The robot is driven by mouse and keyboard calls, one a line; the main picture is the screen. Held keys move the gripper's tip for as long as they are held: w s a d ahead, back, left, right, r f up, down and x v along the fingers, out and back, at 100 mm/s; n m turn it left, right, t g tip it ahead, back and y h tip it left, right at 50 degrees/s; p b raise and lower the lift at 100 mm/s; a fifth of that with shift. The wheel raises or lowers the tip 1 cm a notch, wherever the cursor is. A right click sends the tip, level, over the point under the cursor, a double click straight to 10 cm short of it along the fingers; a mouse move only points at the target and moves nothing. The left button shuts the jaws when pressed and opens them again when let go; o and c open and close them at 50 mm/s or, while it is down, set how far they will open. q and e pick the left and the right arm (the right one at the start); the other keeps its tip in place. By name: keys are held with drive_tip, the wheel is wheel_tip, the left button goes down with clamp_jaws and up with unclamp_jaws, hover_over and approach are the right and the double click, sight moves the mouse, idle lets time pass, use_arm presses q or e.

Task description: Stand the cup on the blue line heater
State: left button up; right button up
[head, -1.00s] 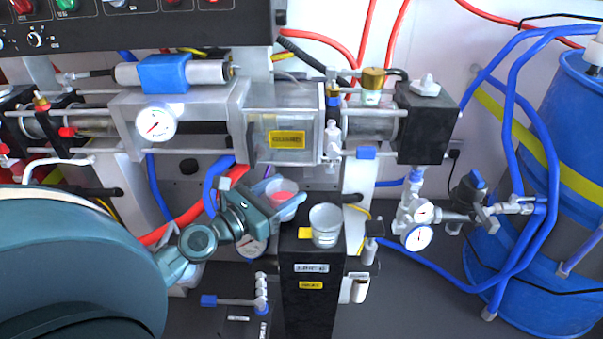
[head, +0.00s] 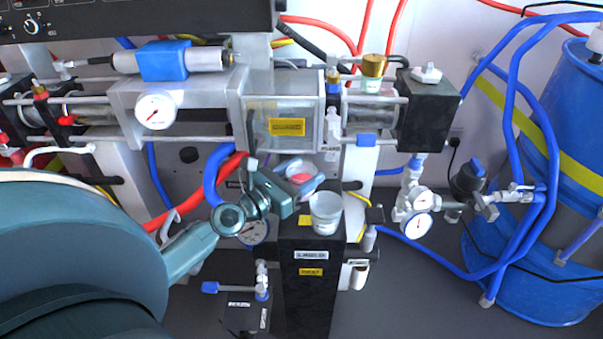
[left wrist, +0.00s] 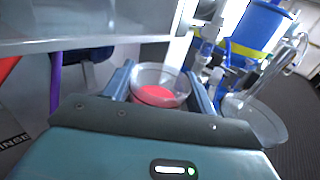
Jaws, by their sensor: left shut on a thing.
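A cup with red contents (head: 300,179) is held in my left gripper (head: 301,184). The left wrist view shows this cup (left wrist: 158,90) upright between the two blue-grey fingers, which are shut on it. It appears near the back left edge of the top of a black upright box (head: 308,290); I cannot tell whether it touches the box. A second, clear cup (head: 325,212) stands on that box, close in front and to the right; it also shows in the left wrist view (left wrist: 262,122). The box's labels are too small to read surely, so I cannot confirm the blue line heater. My right gripper is not in view.
A gauge (head: 418,226) with valves stands to the right. A smaller dark box (head: 246,314) with a blue-handled valve stands at left front. A blue drum (head: 570,130) is at far right.

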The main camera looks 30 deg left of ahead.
sight(291, 182)
use_arm(q)
drive_tip(key=o, duration=1.1)
drive_tip(key=shift+f, duration=0.1)
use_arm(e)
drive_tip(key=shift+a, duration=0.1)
use_arm(q)
drive_tip(key=shift+s, duration=0.1)
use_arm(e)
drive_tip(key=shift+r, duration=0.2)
use_arm(q)
drive_tip(key=b+v, duration=0.2)
drive_tip(key=v, duration=0.4)
drive_tip(key=shift+f, duration=0.15)
drive_tip(key=b+v, duration=0.3)
drive_tip(key=v, duration=0.2)
drive_tip(key=shift+s+r, duration=0.25)
drive_tip(key=shift+s, duration=0.15)
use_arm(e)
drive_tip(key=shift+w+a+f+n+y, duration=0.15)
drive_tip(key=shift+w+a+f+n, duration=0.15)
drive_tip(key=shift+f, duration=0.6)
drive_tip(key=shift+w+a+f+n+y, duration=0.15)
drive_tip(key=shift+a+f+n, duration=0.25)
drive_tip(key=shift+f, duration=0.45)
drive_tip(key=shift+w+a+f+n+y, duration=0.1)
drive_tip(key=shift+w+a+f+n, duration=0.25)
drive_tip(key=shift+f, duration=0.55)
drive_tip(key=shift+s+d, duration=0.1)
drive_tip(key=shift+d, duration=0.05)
